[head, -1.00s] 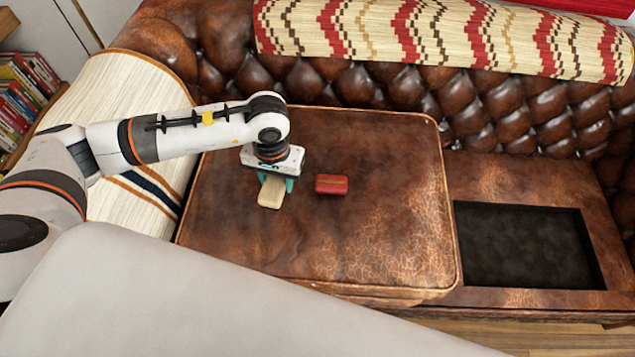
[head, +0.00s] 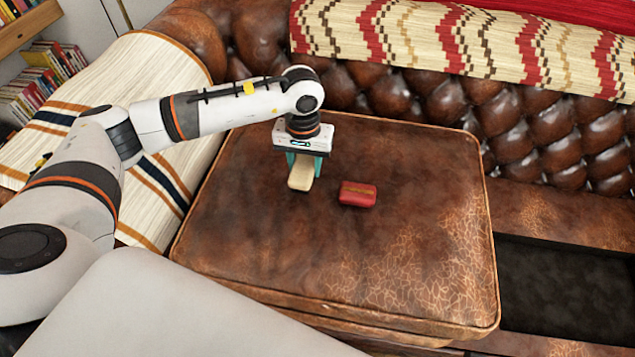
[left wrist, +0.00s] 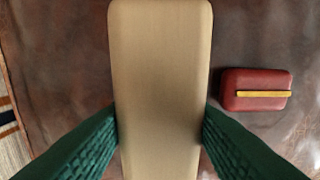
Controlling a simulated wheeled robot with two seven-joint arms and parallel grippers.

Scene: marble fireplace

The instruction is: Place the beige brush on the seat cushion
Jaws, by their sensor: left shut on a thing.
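The beige brush (head: 301,177) is a pale oblong block with rounded corners. My left gripper (head: 303,170) is shut on it, with teal fingers on both sides. In the left wrist view the brush (left wrist: 160,80) fills the middle between the green ribbed fingers (left wrist: 160,130). The brown leather seat cushion (head: 400,260) lies beneath the brush and gripper. I cannot tell whether the brush touches the cushion or hangs just above it. The underside of the brush is hidden. My right gripper does not show.
A red box-like object with a yellow strip (head: 358,194) lies on the cushion just right of the brush; the wrist view shows it too (left wrist: 256,104). A dark recess (head: 565,285) is in the seat base at right. The cushion's front and right areas are clear.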

